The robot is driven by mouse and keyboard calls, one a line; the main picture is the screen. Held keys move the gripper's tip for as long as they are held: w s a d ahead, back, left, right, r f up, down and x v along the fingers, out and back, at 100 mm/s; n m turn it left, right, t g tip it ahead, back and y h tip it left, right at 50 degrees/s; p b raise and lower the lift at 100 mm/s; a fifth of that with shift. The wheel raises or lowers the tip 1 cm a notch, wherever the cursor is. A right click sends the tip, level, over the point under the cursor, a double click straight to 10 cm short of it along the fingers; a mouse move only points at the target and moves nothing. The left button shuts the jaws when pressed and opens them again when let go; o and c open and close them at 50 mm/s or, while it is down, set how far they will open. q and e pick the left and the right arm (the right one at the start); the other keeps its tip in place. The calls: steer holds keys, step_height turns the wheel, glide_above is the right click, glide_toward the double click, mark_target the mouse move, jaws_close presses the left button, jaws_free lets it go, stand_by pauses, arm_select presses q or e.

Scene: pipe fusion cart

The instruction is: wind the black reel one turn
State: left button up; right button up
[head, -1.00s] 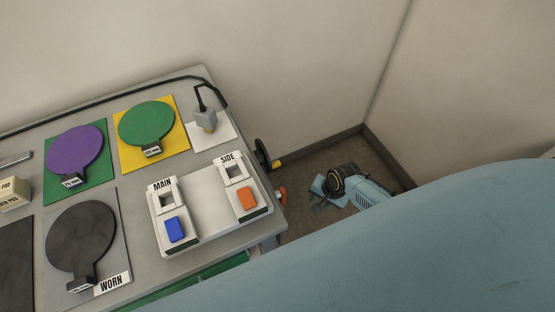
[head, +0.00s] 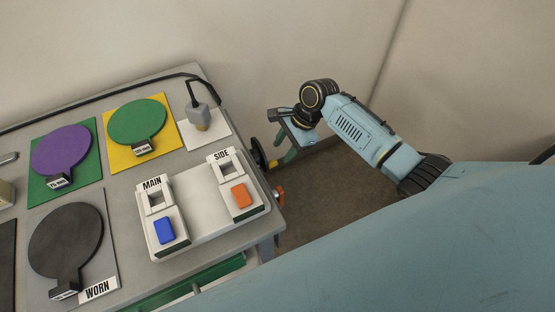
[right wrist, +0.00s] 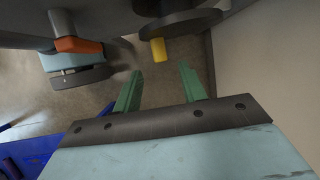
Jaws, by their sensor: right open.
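The black reel (head: 258,152) is mounted on the cart's right end in the head view. It also shows at the top of the right wrist view (right wrist: 185,22), with its yellow crank handle (right wrist: 158,50) pointing toward my gripper. My right gripper (head: 280,150) is close to the reel on its outer side. Its green fingers (right wrist: 160,72) are open and apart, with the yellow handle just beyond the gap between their tips. The fingers look empty. In the head view the gripper partly hides the handle. My left gripper is out of view.
The cart top (head: 118,190) holds a white MAIN/SIDE switch unit (head: 195,218), round paddles on coloured plates and a grey plug-like piece (head: 200,118) with a black cable. Walls stand behind; floor is clear right of the cart.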

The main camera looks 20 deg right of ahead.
mark_target(259, 155)
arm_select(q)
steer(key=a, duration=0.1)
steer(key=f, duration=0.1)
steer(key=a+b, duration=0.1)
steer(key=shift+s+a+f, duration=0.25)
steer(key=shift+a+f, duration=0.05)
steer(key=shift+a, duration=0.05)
arm_select(e)
steer(key=x, duration=0.5)
steer(key=c, duration=0.4)
jaws_close()
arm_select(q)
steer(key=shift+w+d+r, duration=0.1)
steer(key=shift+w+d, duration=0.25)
